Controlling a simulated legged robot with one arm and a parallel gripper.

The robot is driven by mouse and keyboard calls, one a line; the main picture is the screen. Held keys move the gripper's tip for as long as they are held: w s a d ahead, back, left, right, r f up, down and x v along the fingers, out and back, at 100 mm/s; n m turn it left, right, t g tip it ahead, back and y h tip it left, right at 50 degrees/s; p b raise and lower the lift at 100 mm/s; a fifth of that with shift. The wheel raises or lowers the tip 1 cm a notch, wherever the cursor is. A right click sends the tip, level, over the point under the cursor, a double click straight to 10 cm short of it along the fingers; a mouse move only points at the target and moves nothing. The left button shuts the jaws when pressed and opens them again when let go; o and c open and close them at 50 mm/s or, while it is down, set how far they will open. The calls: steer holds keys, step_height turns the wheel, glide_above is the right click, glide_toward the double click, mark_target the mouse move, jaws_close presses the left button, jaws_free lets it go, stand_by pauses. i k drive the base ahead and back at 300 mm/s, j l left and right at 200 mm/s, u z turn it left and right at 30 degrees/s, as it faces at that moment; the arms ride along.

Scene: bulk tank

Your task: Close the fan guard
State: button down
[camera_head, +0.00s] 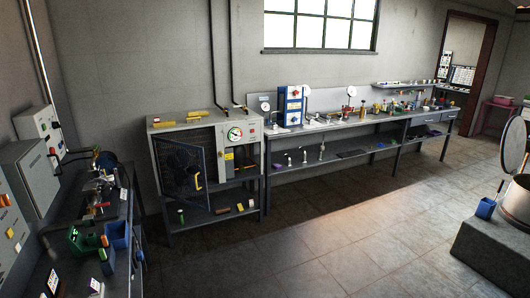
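The hinge side is hard to make out. My gripper is not in view, and nothing is seen touching the guard.
A dial gauge (235,134) sits right of the guard. A long workbench (340,125) with tools runs along the back wall. A cluttered bench (75,215) stands at left. A grey block (485,250) stands at right. The tiled floor (310,225) is clear.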

mark_target(182, 171)
steer(key=i+j+u, duration=0.1)
steer(key=i, duration=0.85)
steer(key=i+j+u, duration=0.15)
steer(key=i, duration=0.8)
steer(key=i+j, duration=0.15)
steer(key=j, duration=0.25)
steer(key=i+j, duration=0.15)
steer(key=j, duration=0.25)
steer(key=i+j, duration=0.1)
steer(key=j, duration=0.3)
steer(key=i+j+u, duration=0.1)
steer(key=j, duration=0.3)
steer(key=i+j, duration=0.2)
steer(key=j, duration=0.2)
